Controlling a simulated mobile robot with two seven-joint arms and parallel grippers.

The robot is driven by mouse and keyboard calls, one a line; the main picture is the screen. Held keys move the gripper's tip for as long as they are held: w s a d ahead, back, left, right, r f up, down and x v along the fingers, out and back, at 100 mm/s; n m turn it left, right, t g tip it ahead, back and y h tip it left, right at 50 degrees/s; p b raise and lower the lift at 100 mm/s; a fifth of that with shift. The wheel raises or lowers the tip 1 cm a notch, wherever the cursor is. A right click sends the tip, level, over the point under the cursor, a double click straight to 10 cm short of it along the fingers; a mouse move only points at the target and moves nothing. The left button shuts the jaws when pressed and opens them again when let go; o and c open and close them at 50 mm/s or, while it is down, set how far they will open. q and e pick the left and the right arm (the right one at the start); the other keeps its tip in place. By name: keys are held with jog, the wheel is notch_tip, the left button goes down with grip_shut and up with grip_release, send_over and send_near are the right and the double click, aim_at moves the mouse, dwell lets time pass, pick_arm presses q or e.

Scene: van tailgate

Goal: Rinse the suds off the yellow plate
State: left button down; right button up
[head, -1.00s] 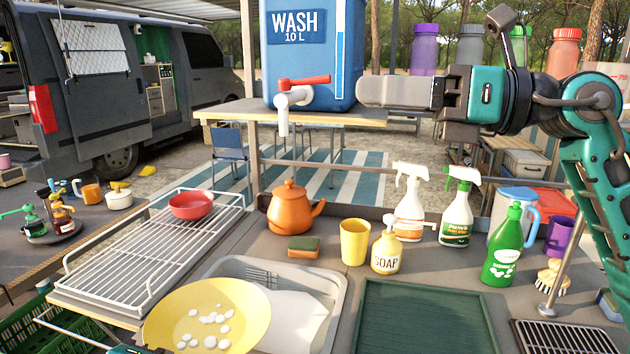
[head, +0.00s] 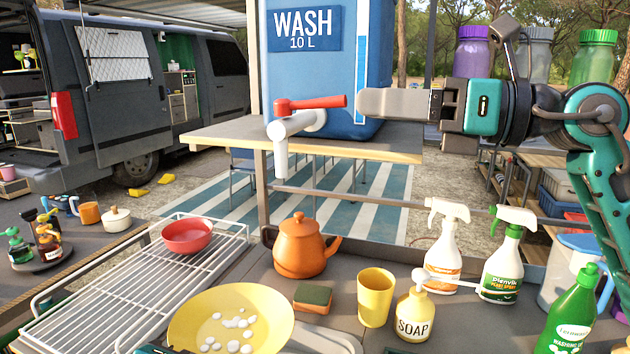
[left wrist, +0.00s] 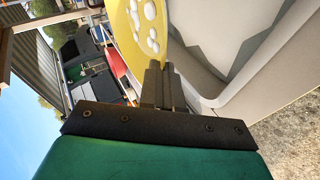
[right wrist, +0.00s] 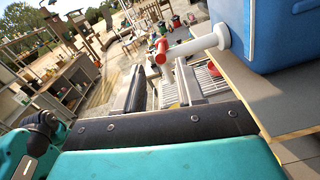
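The yellow plate (head: 220,302) with several white suds blobs on it is tilted at the bottom of the head view. It also shows in the left wrist view (left wrist: 133,38). My left gripper (left wrist: 158,75) is shut on the plate's rim. The blue water container (head: 350,80) labelled WASH has a white tap (head: 295,122) with a red lever (head: 310,104). My right gripper (head: 362,102) is at the lever's right end. In the right wrist view its fingers (right wrist: 160,82) are apart, with the red lever (right wrist: 161,50) just beyond the gap. The plate is left of and below the spout.
The container stands on a wooden shelf (head: 390,145). A wire rack (head: 130,285) holds a red bowl (head: 187,236). An orange kettle (head: 304,246), sponge (head: 312,298), yellow cup (head: 375,297), soap bottle (head: 412,315) and spray bottles (head: 503,262) crowd the counter below the tap.

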aim_at(314, 102)
jog(key=p+x, duration=0.1)
jog(key=x, duration=0.7)
jog(key=shift+w+a, duration=0.25)
jog(key=shift+a, duration=0.05)
grip_shut()
